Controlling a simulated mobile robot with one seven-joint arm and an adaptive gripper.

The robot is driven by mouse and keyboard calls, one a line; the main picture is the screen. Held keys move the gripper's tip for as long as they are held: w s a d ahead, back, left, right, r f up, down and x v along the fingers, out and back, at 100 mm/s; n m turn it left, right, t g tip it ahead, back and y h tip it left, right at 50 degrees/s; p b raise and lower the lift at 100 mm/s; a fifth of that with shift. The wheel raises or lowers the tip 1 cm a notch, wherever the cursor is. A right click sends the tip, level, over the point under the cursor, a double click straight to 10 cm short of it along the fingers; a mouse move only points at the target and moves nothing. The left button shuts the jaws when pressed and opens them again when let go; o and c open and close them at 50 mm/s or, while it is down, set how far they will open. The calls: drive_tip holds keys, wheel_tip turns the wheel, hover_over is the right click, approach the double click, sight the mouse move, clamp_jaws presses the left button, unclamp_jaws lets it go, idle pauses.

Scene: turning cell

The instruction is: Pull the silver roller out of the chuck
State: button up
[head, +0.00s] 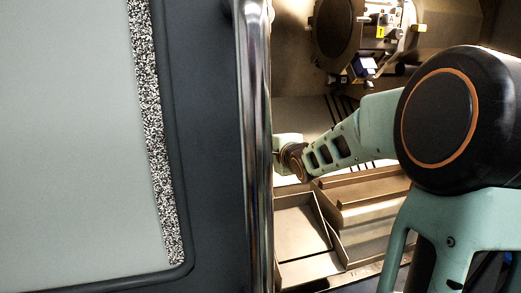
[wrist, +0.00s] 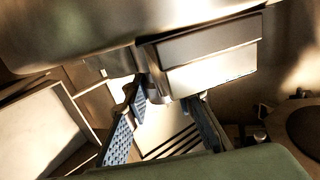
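In the wrist view, my gripper (wrist: 168,100) has its two blue-padded fingers spread apart, with a gap between the tips. A large shiny metal body, apparently the chuck (wrist: 90,30), fills the top of that view. A block-shaped jaw (wrist: 210,55) stands out from it, just beyond the fingertips. A small shiny piece near the fingertips is too unclear to identify as the silver roller. In the head view, my arm reaches left to the door edge; the gripper and chuck are hidden behind the door.
A door with a pale window (head: 75,130) and a vertical metal handle (head: 257,150) covers the left of the head view. A dark round tool disc (head: 336,28) is at the top. Metal trays (head: 300,232) lie below my arm. Dark slots show beyond the fingers.

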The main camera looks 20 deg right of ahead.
clamp_jaws()
drive_tip(key=shift+r+p, duration=0.3)
drive_tip(key=shift+p, duration=0.4)
drive_tip(key=shift+d+r+p, duration=0.15)
drive_tip(key=shift+d+p, duration=0.45)
drive_tip(key=shift+p, duration=0.1)
drive_tip(key=d+p, duration=0.7)
drive_tip(key=shift+d, duration=0.4)
idle(0.6)
